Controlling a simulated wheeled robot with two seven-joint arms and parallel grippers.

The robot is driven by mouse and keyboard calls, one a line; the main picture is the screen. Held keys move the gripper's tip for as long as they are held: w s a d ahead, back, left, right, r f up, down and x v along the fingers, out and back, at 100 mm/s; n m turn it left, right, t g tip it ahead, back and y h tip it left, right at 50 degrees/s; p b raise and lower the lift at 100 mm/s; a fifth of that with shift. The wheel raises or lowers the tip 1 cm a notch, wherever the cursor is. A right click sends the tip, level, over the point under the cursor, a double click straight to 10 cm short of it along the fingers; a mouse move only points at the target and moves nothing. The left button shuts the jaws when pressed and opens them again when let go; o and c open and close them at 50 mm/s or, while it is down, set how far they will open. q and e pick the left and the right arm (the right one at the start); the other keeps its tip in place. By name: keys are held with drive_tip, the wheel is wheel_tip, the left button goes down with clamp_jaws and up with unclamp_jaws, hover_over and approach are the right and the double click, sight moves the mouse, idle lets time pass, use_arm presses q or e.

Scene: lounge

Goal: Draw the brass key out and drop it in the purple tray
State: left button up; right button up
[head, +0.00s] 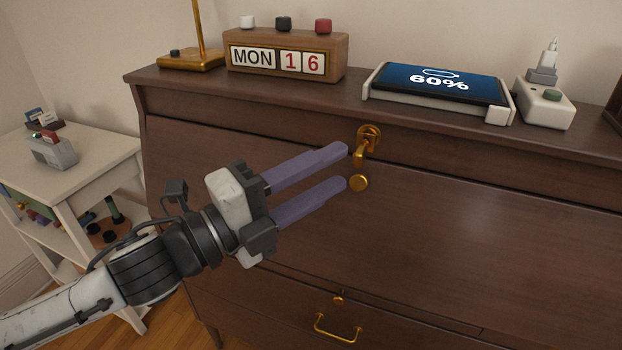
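My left gripper (346,167) reaches in from the left in front of the dark wooden cabinet. Its two purple fingers are apart, with nothing seen between them. Just beyond the fingertips is a brass fitting (368,137) with a round plate and a part bent downward. I cannot tell which brass piece is the key. A small brass piece (339,297) also shows on the lower drawer. I cannot make out a purple tray. My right gripper is not in view.
On the cabinet top (355,103) are a brass lamp base (190,60), a calendar block (285,55), a tablet on a stand (440,83) and a white box (545,104). A brass pull (338,330) sticks out below. A white side table (90,165) stands left.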

sight(359, 157)
use_arm(q)
drive_tip(key=shift+p+x, duration=0.8)
drive_tip(key=shift+x, duration=2.3)
drive_tip(key=c, duration=0.9)
drive_tip(key=o, duration=0.9)
drive_tip(key=shift+f, duration=0.1)
